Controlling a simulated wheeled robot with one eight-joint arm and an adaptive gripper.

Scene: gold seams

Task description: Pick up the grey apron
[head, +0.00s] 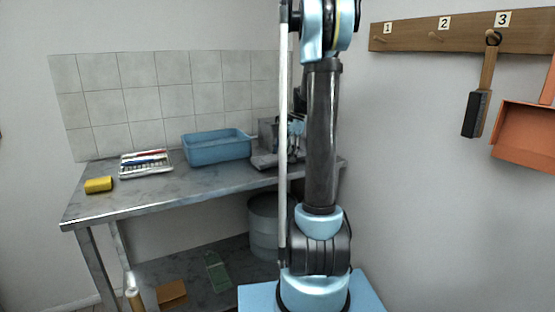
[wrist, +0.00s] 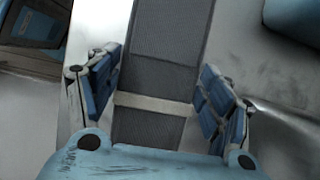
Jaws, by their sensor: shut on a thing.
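In the wrist view, a dark grey woven cloth, the grey apron (wrist: 160,80), runs as a flat folded strip between my fingers, with a pale band across it. My gripper (wrist: 160,103) has one blue finger on each side of the strip and is shut on it. The near end of the apron is hidden behind the gripper body. In the head view my arm stands in front of the right part of the worktable. I cannot make out the apron there, and my gripper is mostly hidden behind the arm.
The grey worktable (head: 105,200) holds a yellow sponge (head: 98,185), a white tray of tools (head: 146,164) and a blue basin (head: 215,147). A grey bin (head: 262,228) stands below. A numbered peg rail (head: 465,31) with a brush (head: 478,105) and orange dustpan (head: 525,130) is at right.

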